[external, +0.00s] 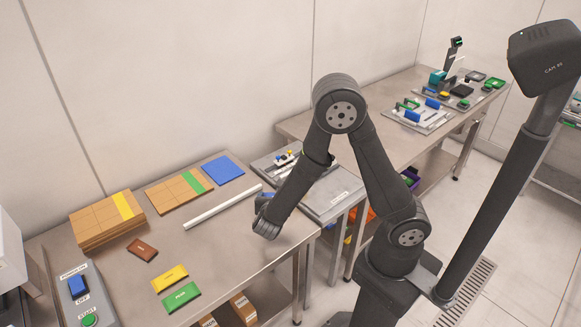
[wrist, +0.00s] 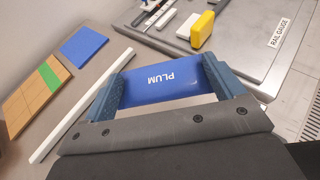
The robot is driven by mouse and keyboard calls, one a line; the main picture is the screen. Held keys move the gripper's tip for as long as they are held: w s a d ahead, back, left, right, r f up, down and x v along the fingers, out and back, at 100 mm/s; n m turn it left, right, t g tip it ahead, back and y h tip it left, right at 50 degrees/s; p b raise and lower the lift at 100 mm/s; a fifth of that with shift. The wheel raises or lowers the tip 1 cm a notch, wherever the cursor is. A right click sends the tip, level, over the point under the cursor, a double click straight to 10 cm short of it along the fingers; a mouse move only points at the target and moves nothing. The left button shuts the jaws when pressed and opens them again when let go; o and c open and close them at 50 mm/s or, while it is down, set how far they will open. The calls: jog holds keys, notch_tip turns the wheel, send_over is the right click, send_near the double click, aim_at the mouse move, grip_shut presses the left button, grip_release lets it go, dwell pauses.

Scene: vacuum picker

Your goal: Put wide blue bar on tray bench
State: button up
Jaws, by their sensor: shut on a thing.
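The wide blue bar, marked PLUM, shows in the wrist view (wrist: 168,88), spanning the space between my two fingers. My gripper (wrist: 163,92) is shut on it, one finger at each end. In the external view my gripper (external: 266,218) is low over the right part of the near bench, and the bar is mostly hidden by the wrist. I cannot tell whether the bar touches the bench. A long bench (external: 300,126) at the back right carries grey trays (external: 424,126) with blue, green and yellow parts; it looks like the tray bench.
A white rod (external: 222,207) lies beside my gripper on the near bench (external: 225,265). Board stacks (external: 107,220), a blue sheet (external: 223,170), and brown, yellow and green bars (external: 182,297) lie around. A rail gauge plate (external: 325,205) stands to the right. A camera post (external: 500,165) rises at right.

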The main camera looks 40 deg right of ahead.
jog(key=shift+w+d+r, duration=0.1)
jog(key=shift+d+r, duration=0.05)
jog(key=shift+d, duration=0.15)
jog(key=w+d+r+n+t+y, duration=0.3)
jog(key=w+d+n+y, duration=0.2)
jog(key=w+d, duration=1)
jog(key=shift+w+r+n+y, duration=0.3)
jog(key=shift+w, duration=1.15)
